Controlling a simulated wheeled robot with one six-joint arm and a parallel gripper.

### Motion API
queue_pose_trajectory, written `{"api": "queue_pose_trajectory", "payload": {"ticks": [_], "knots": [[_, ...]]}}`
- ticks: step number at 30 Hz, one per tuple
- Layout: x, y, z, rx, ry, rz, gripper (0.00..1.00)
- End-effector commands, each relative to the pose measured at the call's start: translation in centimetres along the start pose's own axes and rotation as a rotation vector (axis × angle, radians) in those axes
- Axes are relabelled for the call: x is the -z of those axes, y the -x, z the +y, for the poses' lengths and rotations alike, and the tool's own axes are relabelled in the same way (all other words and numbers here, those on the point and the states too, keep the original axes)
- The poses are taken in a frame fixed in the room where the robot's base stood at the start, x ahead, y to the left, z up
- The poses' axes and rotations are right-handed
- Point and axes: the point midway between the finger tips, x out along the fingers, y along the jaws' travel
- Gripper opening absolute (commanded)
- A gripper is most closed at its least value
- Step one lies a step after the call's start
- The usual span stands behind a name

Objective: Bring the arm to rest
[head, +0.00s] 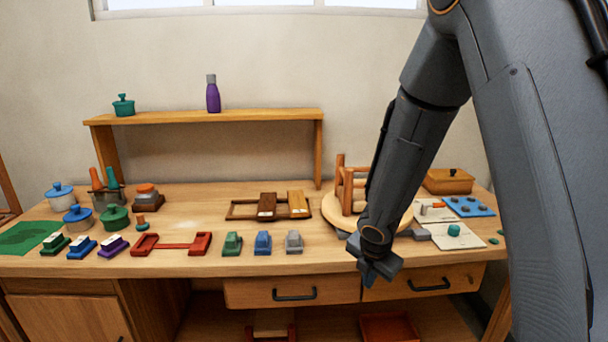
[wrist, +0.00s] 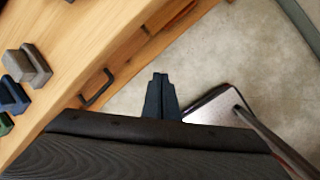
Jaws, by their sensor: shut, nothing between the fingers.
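My gripper (head: 372,280) hangs in front of the table's front edge, in front of the drawers, in the head view. Its fingers point downward. In the wrist view my gripper (wrist: 160,78) shows its two dark fingers together, with nothing between them. The arm comes down from the upper right of the head view and hides part of the table's right side and part of a wooden rack (head: 345,190) on a round board.
The wooden table (head: 330,258) holds several blocks, pots and trays. A grey block (head: 294,242) stands near the front edge. Drawer handles (head: 294,295) are below; one handle (wrist: 98,89) shows in the wrist view. Bare floor (wrist: 240,60) lies in front.

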Motion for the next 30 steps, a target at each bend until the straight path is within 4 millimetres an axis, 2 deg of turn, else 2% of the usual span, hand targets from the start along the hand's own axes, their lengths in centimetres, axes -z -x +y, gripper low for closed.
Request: {"api": "queue_pose_trajectory", "payload": {"ticks": [1, 5, 12, 15, 18, 21, 30], "knots": [[-0.1, 1.9, -1.3, 0.018, -0.196, -0.007, 0.0], [0.6, 5.6, -4.9, 0.074, -0.732, -0.015, 0.0], [4.7, 11.6, -10.6, 0.193, -1.672, -0.022, 0.0], [6.6, 13.3, -12.0, 0.245, -1.969, -0.023, 0.0], [8.1, 14.4, -12.9, 0.288, -2.173, -0.024, 0.0], [8.8, 14.9, -13.2, 0.311, -2.284, -0.024, 0.0], [9.0, 15.1, -13.3, 0.318, -2.308, -0.025, 0.0]]}}
